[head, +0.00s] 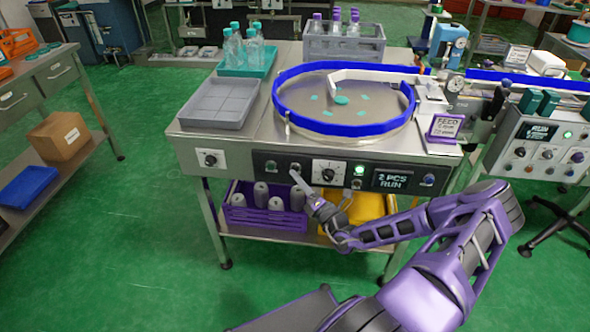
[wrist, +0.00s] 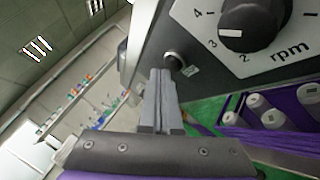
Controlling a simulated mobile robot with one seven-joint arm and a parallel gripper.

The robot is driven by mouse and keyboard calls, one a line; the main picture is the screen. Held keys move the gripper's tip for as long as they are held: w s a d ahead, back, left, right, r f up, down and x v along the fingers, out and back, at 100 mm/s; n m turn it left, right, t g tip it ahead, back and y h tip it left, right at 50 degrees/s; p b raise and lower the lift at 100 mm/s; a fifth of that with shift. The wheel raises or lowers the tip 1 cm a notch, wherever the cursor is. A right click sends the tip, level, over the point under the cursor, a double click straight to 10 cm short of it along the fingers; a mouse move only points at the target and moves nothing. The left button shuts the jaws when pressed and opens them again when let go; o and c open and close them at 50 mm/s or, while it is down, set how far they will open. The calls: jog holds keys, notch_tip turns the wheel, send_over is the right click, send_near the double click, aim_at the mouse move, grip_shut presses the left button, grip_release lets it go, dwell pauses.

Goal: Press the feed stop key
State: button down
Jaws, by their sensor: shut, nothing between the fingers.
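The feeder's black control panel (head: 312,162) is on the front of the steel bench. It carries small round keys, an rpm dial (head: 328,172), a lit green lamp (head: 360,169) and a display (head: 394,180) reading "2 PCS RUN". My gripper (head: 294,174) is shut and empty, its fingertips in front of the panel left of the dial. In the wrist view the fingertips (wrist: 162,73) are close to a dark round key (wrist: 175,60) with a small label, below left of the dial (wrist: 250,22). I cannot read the label or tell whether they touch.
A round bowl feeder with a blue rim (head: 340,128), a grey tray (head: 217,103) and bottles (head: 245,48) stand on the bench top. A purple crate (head: 262,215) and a yellow bin (head: 362,210) sit on the shelf below. The floor left of the bench is clear.

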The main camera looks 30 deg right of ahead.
jog(key=shift+w+d, duration=0.25)
jog(key=shift+w, duration=0.1)
dwell(0.7)
dwell(0.4)
jog(key=shift+s+a+p, duration=0.45)
jog(key=shift+s+p, duration=0.1)
jog(key=shift+s, duration=0.15)
jog(key=shift+s+a, duration=0.1)
jog(key=s+a+p, duration=0.1)
jog(key=s, duration=0.1)
jog(key=s+a+p, duration=0.1)
jog(key=s, duration=0.1)
jog(key=shift+a, duration=0.35)
dwell(0.5)
